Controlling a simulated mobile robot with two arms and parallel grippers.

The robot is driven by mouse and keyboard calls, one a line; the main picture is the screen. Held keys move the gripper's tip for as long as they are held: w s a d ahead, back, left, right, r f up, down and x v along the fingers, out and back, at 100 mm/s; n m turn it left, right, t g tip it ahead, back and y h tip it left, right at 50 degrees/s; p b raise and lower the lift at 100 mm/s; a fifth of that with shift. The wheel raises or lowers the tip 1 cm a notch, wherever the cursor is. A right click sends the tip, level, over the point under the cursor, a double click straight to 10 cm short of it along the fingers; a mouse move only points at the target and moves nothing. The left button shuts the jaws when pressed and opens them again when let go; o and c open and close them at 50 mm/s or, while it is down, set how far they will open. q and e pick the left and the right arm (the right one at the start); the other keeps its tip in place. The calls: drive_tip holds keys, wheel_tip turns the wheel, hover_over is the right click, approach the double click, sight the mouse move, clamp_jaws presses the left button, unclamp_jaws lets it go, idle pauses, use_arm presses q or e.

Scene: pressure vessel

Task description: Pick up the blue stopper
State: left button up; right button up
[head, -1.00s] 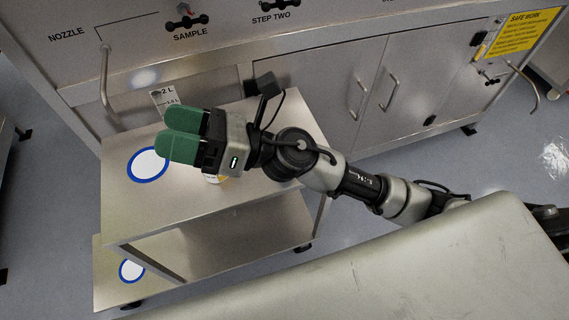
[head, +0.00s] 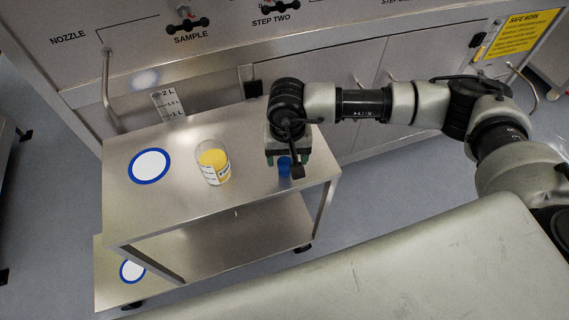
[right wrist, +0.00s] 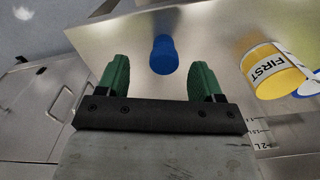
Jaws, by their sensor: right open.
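The blue stopper (head: 284,167) stands on the right part of the steel cart's top (head: 190,200), partly hidden by my right gripper in the head view. My right gripper (head: 287,160) points down close above it. In the right wrist view the blue stopper (right wrist: 163,54) shows beyond and between the two green fingers (right wrist: 160,80), which are apart with nothing between their pads. The gripper is open. My left gripper is in neither view.
A beaker of yellow stuff (head: 214,167), labelled FIRST in the right wrist view (right wrist: 272,70), stands left of the stopper. A blue-ringed white disc (head: 149,166) lies farther left. A steel cabinet (head: 350,60) with a graduated scale (head: 167,103) stands behind the cart.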

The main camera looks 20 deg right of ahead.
sight(285, 161)
drive_tip(key=shift+w+a+f+p, duration=0.15)
drive_tip(key=shift+f+p, duration=0.15)
drive_tip(key=shift+f, duration=0.75)
drive_tip(key=shift+w+d+f+p, duration=0.1)
drive_tip(key=shift+w+f+p, duration=0.15)
drive_tip(key=shift+f, duration=0.8)
drive_tip(key=shift+w+a+f+p, duration=0.1)
drive_tip(key=shift+f+p, duration=0.2)
drive_tip(key=shift+f, duration=0.75)
drive_tip(key=shift+c, duration=0.5)
drive_tip(key=c, duration=0.9)
drive_tip(key=shift+r, duration=0.1)
